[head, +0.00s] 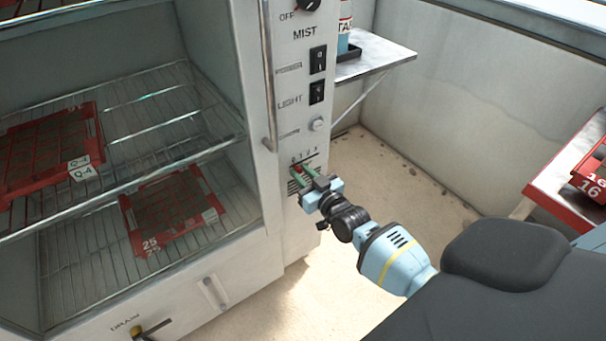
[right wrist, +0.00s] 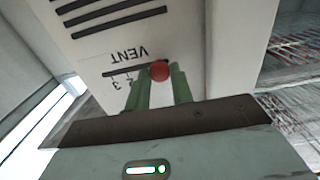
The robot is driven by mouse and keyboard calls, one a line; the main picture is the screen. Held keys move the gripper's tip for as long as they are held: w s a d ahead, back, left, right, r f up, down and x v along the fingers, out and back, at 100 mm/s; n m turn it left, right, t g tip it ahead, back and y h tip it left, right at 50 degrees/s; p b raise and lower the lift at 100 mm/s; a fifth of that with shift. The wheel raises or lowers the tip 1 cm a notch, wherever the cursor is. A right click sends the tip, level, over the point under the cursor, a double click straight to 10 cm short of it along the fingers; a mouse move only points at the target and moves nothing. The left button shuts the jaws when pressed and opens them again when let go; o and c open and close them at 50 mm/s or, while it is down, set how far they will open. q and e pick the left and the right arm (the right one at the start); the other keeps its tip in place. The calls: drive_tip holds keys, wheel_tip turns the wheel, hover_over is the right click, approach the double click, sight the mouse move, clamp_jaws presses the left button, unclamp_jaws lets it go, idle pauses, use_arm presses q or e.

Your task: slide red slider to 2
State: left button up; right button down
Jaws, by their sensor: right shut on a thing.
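The red slider (head: 297,168) is a small round knob on the vent scale of the cabinet's control panel, and in the right wrist view it shows as a red ball (right wrist: 159,70). It sits toward the low-number end of the scale, with the 3 visible to its left in the upside-down wrist view. My right gripper (head: 305,174) reaches the panel with green fingers; in the wrist view its fingers (right wrist: 158,86) are shut on the knob from both sides. The exact mark under the knob is hidden. My left gripper is not in view.
The glass-fronted cabinet at left holds wire racks with red trays (head: 100,130). A shelf (head: 385,55) juts out behind the panel, and a red-edged bench (head: 550,190) stands at right.

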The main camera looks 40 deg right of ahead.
drive_tip(key=d+b, duration=0.1)
drive_tip(key=d, duration=0.3)
drive_tip(key=shift+d+f, duration=0.1)
drive_tip(key=shift+d, duration=0.1)
drive_tip(key=shift+d+b, duration=0.25)
drive_tip(key=shift+b, duration=0.05)
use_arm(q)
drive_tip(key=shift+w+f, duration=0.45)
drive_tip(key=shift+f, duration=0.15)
use_arm(e)
drive_tip(key=c, duration=1.2)
unclamp_jaws()
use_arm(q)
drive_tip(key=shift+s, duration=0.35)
use_arm(e)
drive_tip(key=shift+s, duration=0.15)
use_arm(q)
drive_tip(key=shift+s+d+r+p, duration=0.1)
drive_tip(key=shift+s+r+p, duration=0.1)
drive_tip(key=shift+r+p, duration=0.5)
use_arm(e)
drive_tip(key=s, duration=0.7)
drive_tip(key=shift+s, duration=0.25)
